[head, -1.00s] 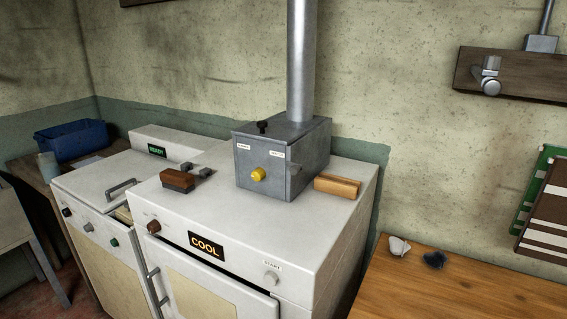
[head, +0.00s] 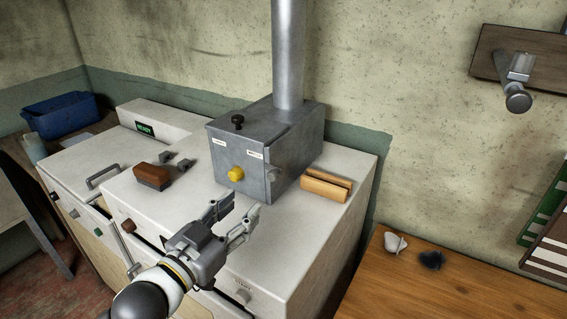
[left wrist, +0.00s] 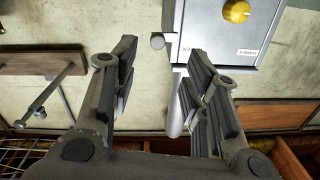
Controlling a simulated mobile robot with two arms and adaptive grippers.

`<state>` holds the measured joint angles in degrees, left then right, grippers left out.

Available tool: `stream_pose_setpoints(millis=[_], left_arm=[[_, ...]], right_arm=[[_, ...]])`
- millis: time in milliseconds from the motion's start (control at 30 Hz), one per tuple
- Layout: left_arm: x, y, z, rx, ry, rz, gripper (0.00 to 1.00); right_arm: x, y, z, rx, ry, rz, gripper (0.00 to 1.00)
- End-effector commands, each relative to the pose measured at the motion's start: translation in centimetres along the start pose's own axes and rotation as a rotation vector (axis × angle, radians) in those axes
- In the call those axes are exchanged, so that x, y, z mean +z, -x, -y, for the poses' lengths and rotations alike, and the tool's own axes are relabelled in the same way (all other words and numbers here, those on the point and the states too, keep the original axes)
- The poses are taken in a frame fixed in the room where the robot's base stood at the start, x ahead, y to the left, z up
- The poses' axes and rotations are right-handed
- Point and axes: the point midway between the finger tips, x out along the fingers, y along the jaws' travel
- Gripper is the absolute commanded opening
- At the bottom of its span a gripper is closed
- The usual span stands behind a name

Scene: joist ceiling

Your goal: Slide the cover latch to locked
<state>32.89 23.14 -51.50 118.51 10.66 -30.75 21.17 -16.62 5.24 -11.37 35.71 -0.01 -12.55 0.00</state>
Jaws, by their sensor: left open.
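A grey metal box (head: 285,150) stands on the white appliance. I cannot tell which of these parts is the cover latch. My left gripper (head: 241,206) is open and empty, in front of the box just below the yellow knob. In the left wrist view, the grey stub (left wrist: 157,41) appears between the open fingertips, and the yellow knob (left wrist: 236,11) lies to their upper right. My right gripper is not in view.
A metal pipe (head: 289,55) rises from the box, with a black knob (head: 238,120) on its top. A wooden table (head: 430,285) stands at right.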

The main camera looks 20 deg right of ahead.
Motion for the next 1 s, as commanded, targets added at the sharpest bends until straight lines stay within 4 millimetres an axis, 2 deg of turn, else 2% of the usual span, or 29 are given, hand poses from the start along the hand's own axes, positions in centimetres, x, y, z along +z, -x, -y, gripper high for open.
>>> stream_pose_setpoints(millis=[100, 167, 267, 400, 500, 733, 1000], left_arm=[[-0.5, -0.1, -0.2, 0.006, -0.003, -0.005, 0.42], [-0.6, -0.4, -0.3, 0.007, -0.002, -0.006, 0.42], [-0.7, -1.6, -0.2, 0.007, -0.001, -0.006, 0.42], [-0.8, -4.0, -0.2, 0.006, -0.002, -0.006, 0.42], [-0.8, -5.8, -0.3, 0.007, -0.001, -0.005, 0.42], [-0.7, -9.1, -0.3, 0.006, -0.001, -0.005, 0.42], [-0.5, -10.6, -0.3, 0.006, -0.002, -0.005, 0.42]], right_arm=[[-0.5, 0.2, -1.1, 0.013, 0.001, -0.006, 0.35], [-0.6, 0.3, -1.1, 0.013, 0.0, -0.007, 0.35], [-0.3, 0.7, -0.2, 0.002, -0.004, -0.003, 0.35], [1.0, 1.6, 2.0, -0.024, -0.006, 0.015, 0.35], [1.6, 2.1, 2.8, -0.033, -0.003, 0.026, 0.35], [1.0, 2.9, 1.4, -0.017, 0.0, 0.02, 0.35], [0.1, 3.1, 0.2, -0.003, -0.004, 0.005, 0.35]])
